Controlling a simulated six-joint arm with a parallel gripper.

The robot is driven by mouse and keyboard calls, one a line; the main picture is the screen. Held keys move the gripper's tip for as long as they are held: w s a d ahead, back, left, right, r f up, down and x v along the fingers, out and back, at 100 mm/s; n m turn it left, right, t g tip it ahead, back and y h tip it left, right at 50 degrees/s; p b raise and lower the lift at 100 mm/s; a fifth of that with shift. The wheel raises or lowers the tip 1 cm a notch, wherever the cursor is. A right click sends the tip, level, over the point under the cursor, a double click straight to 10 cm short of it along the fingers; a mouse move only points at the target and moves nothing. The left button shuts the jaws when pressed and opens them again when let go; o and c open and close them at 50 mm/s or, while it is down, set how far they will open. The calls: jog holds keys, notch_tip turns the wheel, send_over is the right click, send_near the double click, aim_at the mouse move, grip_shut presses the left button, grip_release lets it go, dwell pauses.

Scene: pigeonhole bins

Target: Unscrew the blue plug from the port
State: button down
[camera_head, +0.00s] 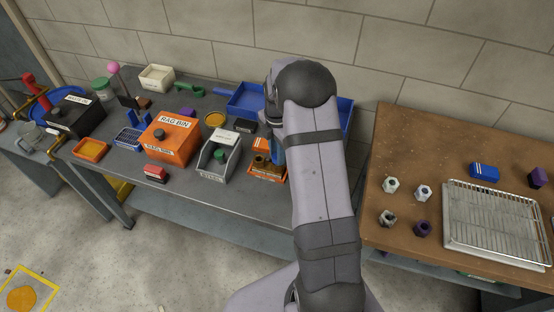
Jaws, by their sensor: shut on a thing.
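My gripper (276,150) points down over the orange port block (266,176) at the right end of the grey bench, largely hidden behind my own arm. A blue piece, which I take for the blue plug (279,153), shows at the arm's left edge, and my gripper is shut on it. Its fingertips cannot be made out. Brown fittings (261,161) stand on the block just left of the blue piece. Whether the plug is still in its port is hidden.
A grey open bin (217,165) stands close left of the block, with the orange rag bin (170,137) beyond it. Blue trays (245,98) lie behind. A wooden table (400,150) at right holds several hex nuts and a wire rack (495,222).

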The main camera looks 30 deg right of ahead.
jog(key=shift+r+p, duration=0.55)
jog(key=shift+r, duration=0.25)
jog(key=shift+r+p, duration=1.55)
jog(key=shift+r, duration=0.35)
